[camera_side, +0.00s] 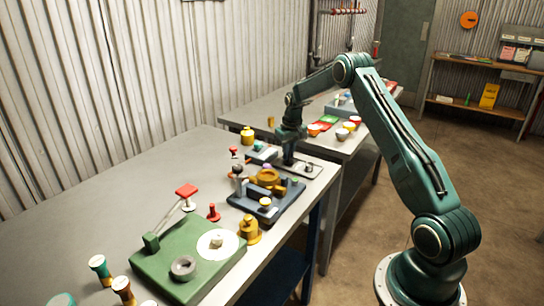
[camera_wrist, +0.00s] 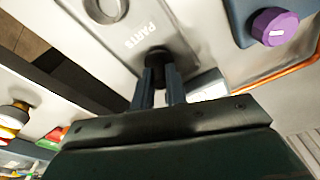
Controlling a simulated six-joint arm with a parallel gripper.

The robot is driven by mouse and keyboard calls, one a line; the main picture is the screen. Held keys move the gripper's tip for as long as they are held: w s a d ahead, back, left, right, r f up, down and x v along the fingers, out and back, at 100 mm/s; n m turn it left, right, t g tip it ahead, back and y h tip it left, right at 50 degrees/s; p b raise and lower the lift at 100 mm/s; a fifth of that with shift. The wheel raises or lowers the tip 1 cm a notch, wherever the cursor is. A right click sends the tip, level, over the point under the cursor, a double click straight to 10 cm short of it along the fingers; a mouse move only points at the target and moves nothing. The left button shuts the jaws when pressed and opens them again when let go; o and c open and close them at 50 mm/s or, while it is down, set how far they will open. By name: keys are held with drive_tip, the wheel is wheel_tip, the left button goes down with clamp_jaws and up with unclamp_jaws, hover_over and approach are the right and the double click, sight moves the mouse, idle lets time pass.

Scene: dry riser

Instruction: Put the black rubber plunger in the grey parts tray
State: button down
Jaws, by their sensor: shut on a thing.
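My gripper (camera_side: 288,160) is low over the grey parts tray (camera_side: 316,174) on the bench. In the wrist view its two fingers (camera_wrist: 158,92) are shut on the black rubber plunger (camera_wrist: 157,58), a dark round piece showing just beyond the fingertips. The plunger is over the tray floor, beside the word PARTS printed on the grey tray (camera_wrist: 180,75). I cannot tell whether it touches the floor. A ring-shaped part (camera_wrist: 105,10) is in the tray, apart from the plunger.
A dark blue fixture (camera_side: 285,205) with yellow parts stands in front of the tray. A purple knob (camera_wrist: 272,27) is close by in the wrist view. A green base plate (camera_side: 180,262) stands nearer the camera. Several small bowls (camera_side: 342,133) are on the second table.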

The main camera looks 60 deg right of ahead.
sight(290, 163)
drive_tip(key=shift+f, duration=0.15)
drive_tip(key=c, duration=1.4)
unclamp_jaws()
wheel_tip(290, 163, up, 12)
drive_tip(key=s, duration=0.1)
drive_tip(key=shift+s+a, duration=0.15)
drive_tip(key=shift+a, duration=0.15)
drive_tip(key=shift+a+r, duration=0.1)
drive_tip(key=shift+r, duration=0.1)
